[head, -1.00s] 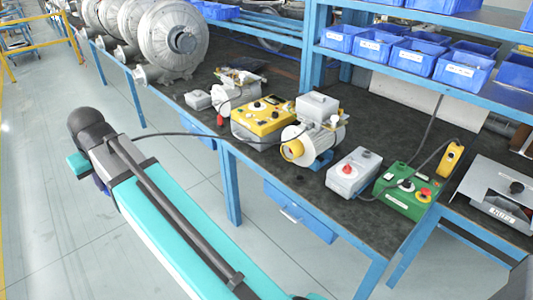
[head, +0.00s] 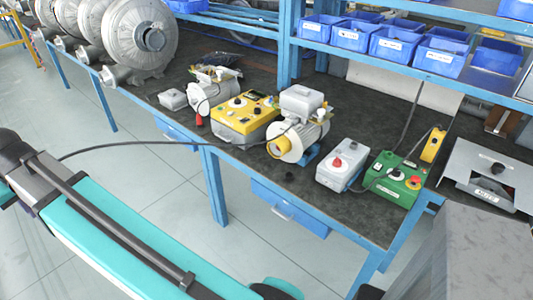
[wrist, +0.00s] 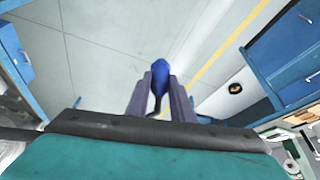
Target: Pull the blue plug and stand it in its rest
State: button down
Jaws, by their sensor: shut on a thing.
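The blue plug (wrist: 160,75) is between the two fingers of my gripper (wrist: 160,92) in the wrist view, with floor behind it. The fingers are shut on it, and a dark cord leads from its near end. In the head view my gripper is not clearly visible; my arm runs out at the left edge. A black cable (head: 110,147) hangs from the bench side across to my arm. I cannot make out the plug's rest for certain in either view.
The bench (head: 345,224) carries a yellow control box (head: 236,127), a motor with a yellow end (head: 298,138), a grey box (head: 342,169) and a green box (head: 398,183). Blue bins (head: 390,45) fill the shelf above. Open floor (head: 130,195) lies left of the bench.

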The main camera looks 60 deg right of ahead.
jog(key=shift+d, duration=0.2)
jog(key=s+d+f+m+g+h, duration=0.1)
jog(key=s+d+f+m, duration=0.3)
jog(key=d, duration=1)
jog(key=s+d+f+m+g+h+p, duration=0.1)
jog(key=s+d+m+h, duration=0.3)
jog(key=d, duration=0.9)
jog(key=s+d+f+m+g+y, duration=0.15)
jog(key=d+m, duration=0.45)
jog(key=d, duration=0.8)
jog(key=s+d+f+m+g, duration=0.1)
jog(key=s+d+f+m, duration=0.2)
jog(key=s+d, duration=0.5)
jog(key=s+d+f+m+g+p, duration=0.1)
jog(key=s+d+m, duration=0.5)
jog(key=s, duration=0.8)
jog(key=s+d+f+m+g, duration=0.2)
jog(key=s+d+f+m, duration=0.2)
jog(key=s+d, duration=0.7)
jog(key=x, duration=0.2)
jog(key=shift+d+f, duration=0.2)
jog(key=shift+d, duration=0.1)
jog(key=shift+w+m+g+y, duration=0.1)
jog(key=shift+m+g+y, duration=0.15)
jog(key=shift+m, duration=0.25)
